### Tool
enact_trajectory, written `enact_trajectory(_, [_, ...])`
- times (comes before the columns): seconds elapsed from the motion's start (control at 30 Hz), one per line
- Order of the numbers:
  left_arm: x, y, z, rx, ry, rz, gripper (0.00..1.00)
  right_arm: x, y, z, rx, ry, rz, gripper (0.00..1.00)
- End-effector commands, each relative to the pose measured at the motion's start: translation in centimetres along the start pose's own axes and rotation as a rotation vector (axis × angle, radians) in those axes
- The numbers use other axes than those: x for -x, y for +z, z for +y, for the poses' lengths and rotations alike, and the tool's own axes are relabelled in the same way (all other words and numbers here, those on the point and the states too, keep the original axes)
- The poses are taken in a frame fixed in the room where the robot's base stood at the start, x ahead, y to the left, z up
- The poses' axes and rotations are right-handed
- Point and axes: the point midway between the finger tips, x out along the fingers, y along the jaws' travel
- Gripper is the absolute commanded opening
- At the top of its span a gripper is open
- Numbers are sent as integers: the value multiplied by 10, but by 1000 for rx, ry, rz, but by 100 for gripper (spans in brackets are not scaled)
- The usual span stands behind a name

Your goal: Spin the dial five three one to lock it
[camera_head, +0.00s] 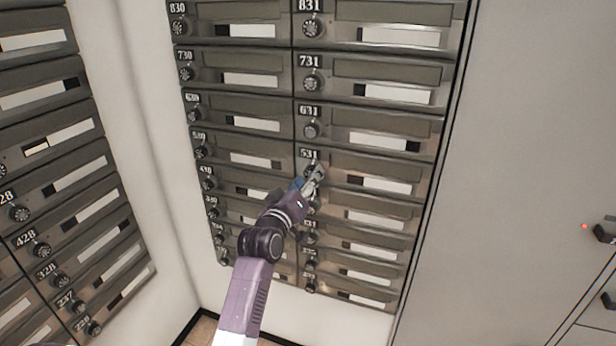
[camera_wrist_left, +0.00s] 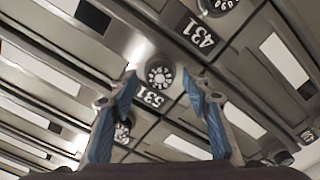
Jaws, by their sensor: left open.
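The 531 mailbox, with its number plate (camera_head: 309,154), is in the right column of the metal mailbox bank. Its dial shows in the left wrist view (camera_wrist_left: 160,73) as a round dark knob with a pale marked face, above the 531 label (camera_wrist_left: 149,98). In the head view my gripper mostly hides that dial. My left gripper (camera_head: 318,172) is open in front of it. In the left wrist view its blue fingers (camera_wrist_left: 161,82) stand on both sides of the dial, with gaps between. I cannot tell how deep they reach. My right gripper is not in view.
Other dials sit close by: the 631 dial (camera_head: 311,130) above and the 431 dial (camera_wrist_left: 217,5) in the wrist view. Another mailbox bank (camera_head: 55,170) stands at the left. A plain grey wall panel (camera_head: 530,130) is at the right.

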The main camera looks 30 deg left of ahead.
Motion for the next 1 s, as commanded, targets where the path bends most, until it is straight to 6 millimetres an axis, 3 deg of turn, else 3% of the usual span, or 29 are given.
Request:
enact_trajectory(0.37, [-7,0,0,-1,0,-1,44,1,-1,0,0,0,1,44])
enact_trajectory(0.77, [-7,0,0,-1,-1,-1,2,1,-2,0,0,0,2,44])
enact_trajectory(1.0, [-7,0,0,-23,-1,-1,2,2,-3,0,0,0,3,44])
